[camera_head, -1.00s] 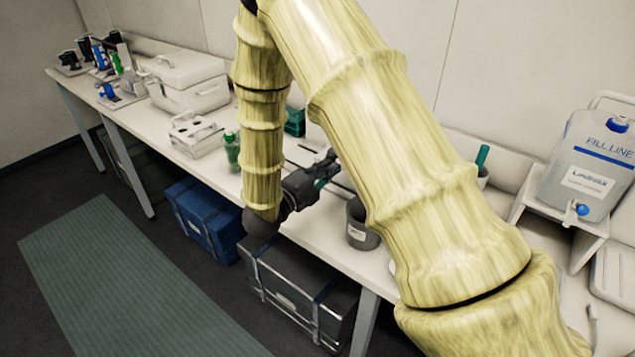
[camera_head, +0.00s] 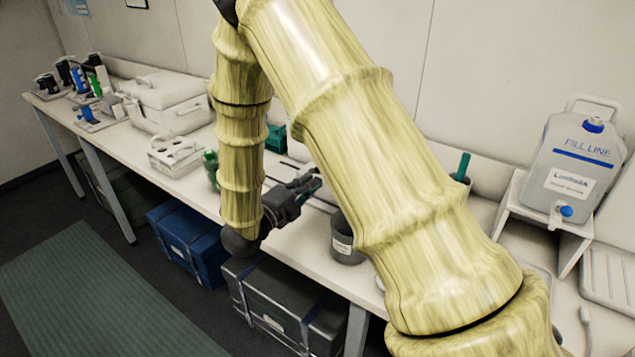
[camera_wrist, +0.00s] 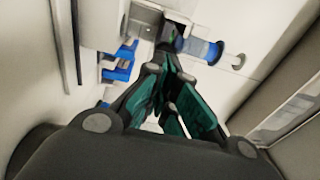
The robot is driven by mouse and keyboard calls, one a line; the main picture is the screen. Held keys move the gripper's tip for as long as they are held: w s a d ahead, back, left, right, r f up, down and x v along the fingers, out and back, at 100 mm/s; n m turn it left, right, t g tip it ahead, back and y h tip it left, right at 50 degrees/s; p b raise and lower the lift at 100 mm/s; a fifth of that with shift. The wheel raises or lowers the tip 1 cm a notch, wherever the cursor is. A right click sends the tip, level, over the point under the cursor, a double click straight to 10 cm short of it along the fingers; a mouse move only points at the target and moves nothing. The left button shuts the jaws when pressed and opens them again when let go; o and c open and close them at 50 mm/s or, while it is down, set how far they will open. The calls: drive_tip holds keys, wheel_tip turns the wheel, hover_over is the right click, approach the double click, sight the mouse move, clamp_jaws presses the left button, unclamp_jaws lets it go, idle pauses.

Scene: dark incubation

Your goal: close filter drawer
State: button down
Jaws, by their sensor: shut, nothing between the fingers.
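A blue cylinder (camera_wrist: 200,50) with a thin rod lies just right of the tips. The drawer is not clearly identifiable in the head view, where my arm hides part of the bench.
Blue bracket-like parts (camera_wrist: 120,65) are left of the fingers. The dark grey bucket (camera_head: 345,243) and a Fill Line water jug (camera_head: 572,175) on a stand are to the right. A white box (camera_head: 170,105), bottle rack (camera_head: 175,158) and green bottle (camera_head: 211,165) are to the left.

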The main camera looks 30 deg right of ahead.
drive_tip(key=b+v, duration=0.3)
drive_tip(key=v, duration=0.8)
